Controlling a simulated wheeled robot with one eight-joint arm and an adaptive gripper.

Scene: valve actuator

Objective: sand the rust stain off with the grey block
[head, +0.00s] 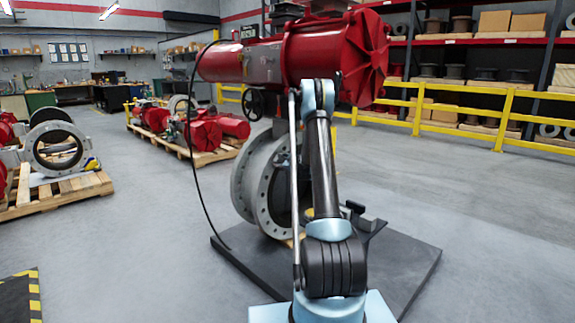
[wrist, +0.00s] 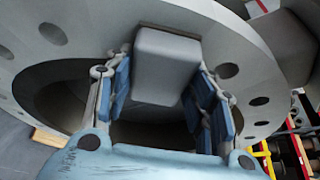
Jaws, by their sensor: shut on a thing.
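The grey block (wrist: 167,65) fills the upper middle of the wrist view. My gripper (wrist: 163,82) is shut on it, with a blue-padded finger on each side. The block's far end is right against or very close to the grey flange face (wrist: 240,55); I cannot tell if they touch. A thin brownish edge, perhaps the rust stain (wrist: 172,30), shows just above the block; the rest is hidden behind it. In the head view the flanged valve (head: 262,190) stands under the red actuator (head: 320,58). My arm hides the gripper and block there.
The valve stands on a dark base plate (head: 405,265). A black cable (head: 187,150) hangs at its left. Pallets with red actuators (head: 200,135) and a flange ring (head: 58,150) lie left. A yellow railing (head: 470,130) runs behind. Floor at right is clear.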

